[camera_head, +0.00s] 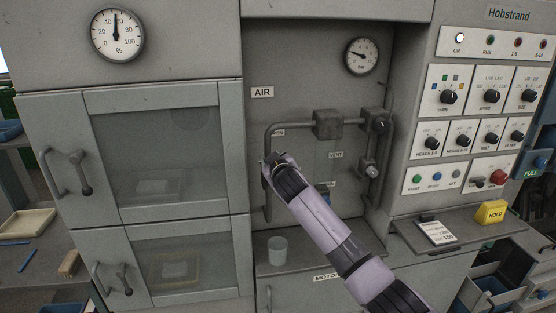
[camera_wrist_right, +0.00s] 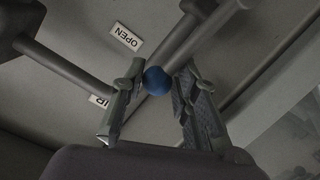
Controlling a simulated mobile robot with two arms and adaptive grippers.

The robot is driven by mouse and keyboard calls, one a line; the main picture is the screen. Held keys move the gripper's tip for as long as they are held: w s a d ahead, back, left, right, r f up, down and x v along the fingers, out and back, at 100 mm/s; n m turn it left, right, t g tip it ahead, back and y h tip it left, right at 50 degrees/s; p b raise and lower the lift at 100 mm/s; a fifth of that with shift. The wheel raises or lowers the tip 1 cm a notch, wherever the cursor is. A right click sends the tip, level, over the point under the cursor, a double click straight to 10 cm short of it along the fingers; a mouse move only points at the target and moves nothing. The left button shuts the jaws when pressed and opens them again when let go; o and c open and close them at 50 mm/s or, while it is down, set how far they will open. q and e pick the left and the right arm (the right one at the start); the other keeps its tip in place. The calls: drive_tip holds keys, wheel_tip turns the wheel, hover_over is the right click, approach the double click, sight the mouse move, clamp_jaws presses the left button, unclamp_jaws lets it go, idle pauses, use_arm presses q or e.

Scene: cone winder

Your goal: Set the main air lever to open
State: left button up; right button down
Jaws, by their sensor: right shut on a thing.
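The main air lever's blue ball knob (camera_wrist_right: 155,81) sits between the two fingers of my right gripper (camera_wrist_right: 157,92) in the right wrist view. The fingers are shut on it. A white OPEN label (camera_wrist_right: 125,36) is on the panel just beyond the knob. In the head view my right gripper (camera_head: 274,165) is at the left vertical pipe of the air panel, below a partly hidden label (camera_head: 278,133) and the AIR sign (camera_head: 262,92). My arm hides the lever and knob there. My left gripper is not in view.
Grey pipes (camera_head: 295,124) and a valve block (camera_head: 328,124) surround the gripper. A gauge (camera_head: 361,56) is above. A clear cup (camera_head: 277,250) stands on the ledge below. A cabinet door (camera_head: 160,150) is to the left, the control panel (camera_head: 480,110) to the right.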

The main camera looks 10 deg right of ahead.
drive_tip(key=shift+f+n+h, duration=0.3)
drive_tip(key=shift+f, duration=0.2)
drive_tip(key=c, duration=1.7)
unclamp_jaws()
drive_tip(key=o, duration=0.4)
drive_tip(key=shift+d+r, duration=0.1)
drive_tip(key=shift+d, duration=0.1)
drive_tip(key=shift+o, duration=0.6)
drive_tip(key=shift+a+r, duration=0.2)
drive_tip(key=shift+a, duration=0.15)
drive_tip(key=s+r, duration=0.2)
drive_tip(key=s, duration=0.9)
drive_tip(key=shift+s+d+r, duration=0.15)
drive_tip(key=shift+s+d, duration=0.1)
drive_tip(key=shift+s, duration=0.1)
